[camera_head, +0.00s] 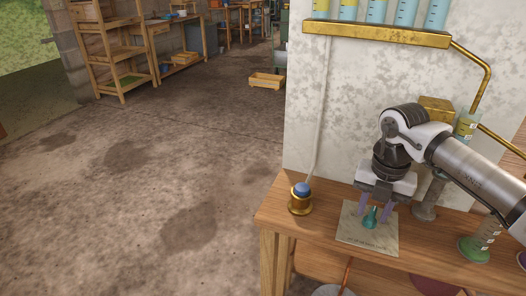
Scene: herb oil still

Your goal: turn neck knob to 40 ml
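A blue-topped brass knob (301,193) sits at the bench's left corner, apart from my gripper. I cannot tell which is the neck knob, and no 40 ml mark is legible.
A graduated cylinder with a green base (474,248) stands right of the sheet, below my arm. A brass shelf (376,33) holds several blue-liquid vessels above. A brass pipe (480,75) runs down at right. The floor at left is open.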

